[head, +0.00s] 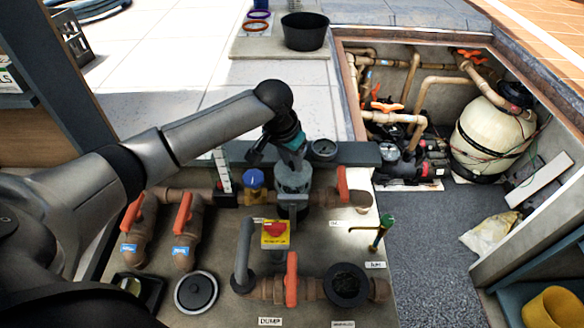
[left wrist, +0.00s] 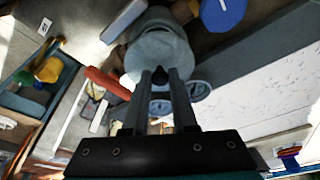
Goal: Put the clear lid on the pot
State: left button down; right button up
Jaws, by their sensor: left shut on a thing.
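A round lid (head: 196,292) with a dark rim, greyish middle and dark knob lies at the front left of the pipe board. The pot (head: 329,291) is a round, dark-rimmed opening in the front pipe, with its inside dark and uncovered. My left gripper (head: 292,162) is at the top of a grey valve (head: 292,183) in the back middle, well away from lid and pot. In the left wrist view its fingers (left wrist: 162,77) are shut on a small dark part over the grey valve body (left wrist: 160,50); the exact contact is hard to see. My right gripper is out of view.
Orange handles (head: 291,280) stand up from the pipes, one between lid and pot. A grey upright pipe (head: 243,255), a red-and-yellow switch (head: 275,232) and a green tap (head: 380,233) rise around the pot. A pit with a filter tank (head: 490,135) lies to the right.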

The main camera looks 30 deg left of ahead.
aim_at(292, 171)
pick_arm(q)
jog(key=shift+f, duration=1.3)
jog(key=shift+f, duration=0.3)
jog(key=shift+f, duration=0.15)
jog(key=c, duration=0.7)
grip_release()
jog(key=v, duration=1.3)
jog(key=shift+w+p, duration=0.2)
jog(key=shift+p, duration=0.1)
